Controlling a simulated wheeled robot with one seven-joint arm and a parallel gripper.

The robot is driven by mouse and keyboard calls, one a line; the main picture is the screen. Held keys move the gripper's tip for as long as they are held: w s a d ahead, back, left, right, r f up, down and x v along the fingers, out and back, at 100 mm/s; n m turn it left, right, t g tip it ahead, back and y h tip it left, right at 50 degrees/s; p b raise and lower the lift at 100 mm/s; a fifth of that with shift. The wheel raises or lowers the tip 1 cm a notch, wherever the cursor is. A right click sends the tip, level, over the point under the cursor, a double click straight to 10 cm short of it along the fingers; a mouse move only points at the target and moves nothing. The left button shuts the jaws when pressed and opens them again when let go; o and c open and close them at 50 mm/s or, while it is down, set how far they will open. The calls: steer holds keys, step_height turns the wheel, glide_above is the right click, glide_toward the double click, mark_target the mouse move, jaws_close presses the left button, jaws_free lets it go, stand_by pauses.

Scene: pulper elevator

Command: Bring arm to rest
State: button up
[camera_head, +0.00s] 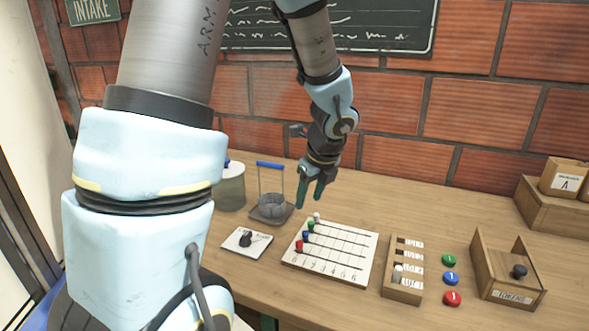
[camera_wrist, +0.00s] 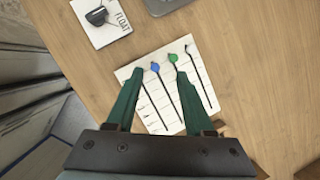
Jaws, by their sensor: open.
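My gripper (camera_head: 311,190) hangs above the wooden table (camera_head: 450,200), close to the far left end of a white slotted board. Its green fingers are apart with nothing held between them. In the wrist view my gripper (camera_wrist: 158,88) shows its two fingers spread over the white board (camera_wrist: 150,117). My arm runs from the left foreground up and back down to the gripper.
The board (camera_head: 345,262) carries several coloured pegs. A float card (camera_head: 240,249), a wire-handled container (camera_head: 270,205) and a jar (camera_head: 231,190) stand left. A slotted wooden rack (camera_head: 403,285), several numbered discs (camera_head: 450,278) and a token box (camera_head: 510,290) stand right. Brick wall lies behind.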

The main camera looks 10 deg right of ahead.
steer(key=s+a+n+g, duration=0.1)
steer(key=s+a+n, duration=0.3)
steer(key=a+n, duration=0.4)
steer(key=s+a+r+n+g+h, duration=0.1)
steer(key=s+a+n, duration=0.3)
steer(key=n, duration=1.6)
steer(key=a, duration=0.4)
steer(key=shift+a+r+n+h, duration=0.25)
steer(key=shift+a+n+h, duration=0.05)
steer(key=shift+n, duration=0.1)
